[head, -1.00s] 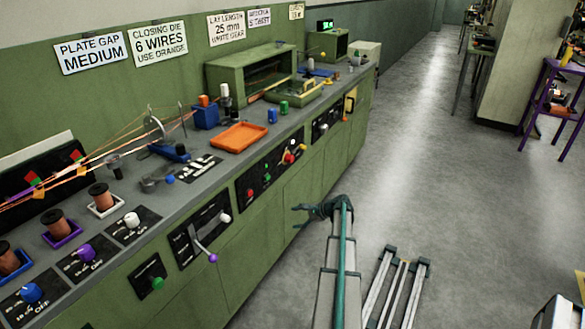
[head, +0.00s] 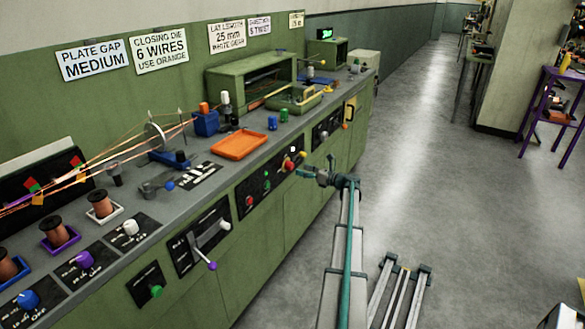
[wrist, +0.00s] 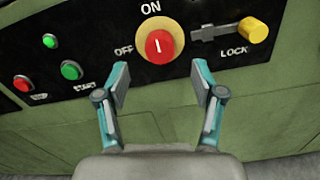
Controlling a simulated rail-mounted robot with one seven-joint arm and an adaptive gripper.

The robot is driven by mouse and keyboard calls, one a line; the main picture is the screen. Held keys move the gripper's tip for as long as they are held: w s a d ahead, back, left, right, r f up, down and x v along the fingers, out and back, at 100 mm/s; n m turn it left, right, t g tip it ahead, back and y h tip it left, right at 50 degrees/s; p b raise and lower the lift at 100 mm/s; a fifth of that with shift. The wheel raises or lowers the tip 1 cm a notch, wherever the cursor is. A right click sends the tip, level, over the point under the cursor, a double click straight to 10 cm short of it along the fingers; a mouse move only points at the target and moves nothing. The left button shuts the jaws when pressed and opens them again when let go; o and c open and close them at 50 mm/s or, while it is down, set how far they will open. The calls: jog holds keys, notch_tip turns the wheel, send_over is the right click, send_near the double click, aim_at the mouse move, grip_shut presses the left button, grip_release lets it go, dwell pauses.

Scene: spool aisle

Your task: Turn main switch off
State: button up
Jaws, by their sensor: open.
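The main switch is a red knob on a yellow disc (wrist: 159,44), on a black panel between my fingertips' directions in the wrist view. Its white line stands upright, towards the ON label above; OFF is printed at its left. The switch also shows small in the head view (head: 288,166). My gripper (wrist: 161,76) is open and empty, its two teal fingers apart just below the switch in the picture, one to each side. No contact with the knob is visible. In the head view my gripper (head: 314,170) is in front of the bench's panels.
A green START button (wrist: 71,70), a red button (wrist: 22,83) and a green light (wrist: 49,41) lie left.

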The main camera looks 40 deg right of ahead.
aim_at(292, 167)
jog(key=shift+x, duration=3.05)
jog(key=c, duration=1.1)
jog(key=shift+c, duration=0.2)
